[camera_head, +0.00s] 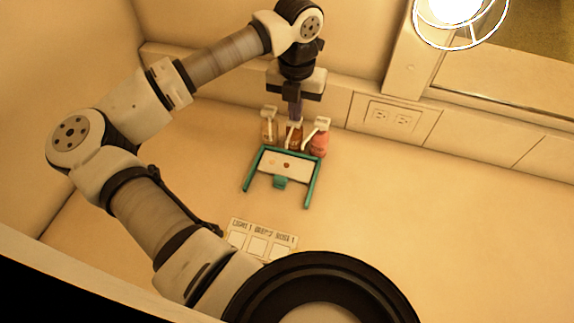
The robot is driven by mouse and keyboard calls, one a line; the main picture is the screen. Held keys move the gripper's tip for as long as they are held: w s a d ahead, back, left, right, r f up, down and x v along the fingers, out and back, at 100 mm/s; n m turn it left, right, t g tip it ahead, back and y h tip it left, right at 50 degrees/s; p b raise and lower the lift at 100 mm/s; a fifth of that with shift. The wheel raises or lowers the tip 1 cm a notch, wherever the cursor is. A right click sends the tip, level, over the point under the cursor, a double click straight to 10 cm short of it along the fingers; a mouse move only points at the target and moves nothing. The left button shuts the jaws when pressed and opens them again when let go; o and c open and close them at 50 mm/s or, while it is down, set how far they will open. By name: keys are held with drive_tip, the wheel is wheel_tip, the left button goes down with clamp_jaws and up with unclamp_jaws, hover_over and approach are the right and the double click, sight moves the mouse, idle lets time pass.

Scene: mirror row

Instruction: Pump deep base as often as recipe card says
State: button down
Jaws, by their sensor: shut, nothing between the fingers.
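Three pump bottles stand in a row near the back wall: a pale tan one (268,131), a brown-orange one (292,140) in the middle, likely the deep base, and a pink one (319,146). My gripper (295,117) points down, shut and empty, right over the middle bottle and hiding its pump top. I cannot tell whether it touches the pump. The recipe card (257,243) lies in front, reading light 1, deep with an unclear digit, perhaps 2, and rose 1. A white plate (299,167) in front of the bottles bears a brown dab (287,165).
A teal frame (313,181) surrounds the plate on the back and sides, with a teal tab (280,183) at its front. A wall outlet (391,118) and a lit bulb (450,9) are at the right. The counter at right is clear.

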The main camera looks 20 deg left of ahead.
drive_tip(key=shift+r, duration=0.1)
drive_tip(key=shift+r+p, duration=0.65)
drive_tip(key=shift+r, duration=0.65)
drive_tip(key=shift+f, duration=0.2)
drive_tip(key=shift+f+b, duration=1.25)
drive_tip(key=shift+b, duration=0.3)
drive_tip(key=shift+r, duration=0.1)
drive_tip(key=shift+r+p, duration=0.7)
drive_tip(key=shift+r, duration=0.65)
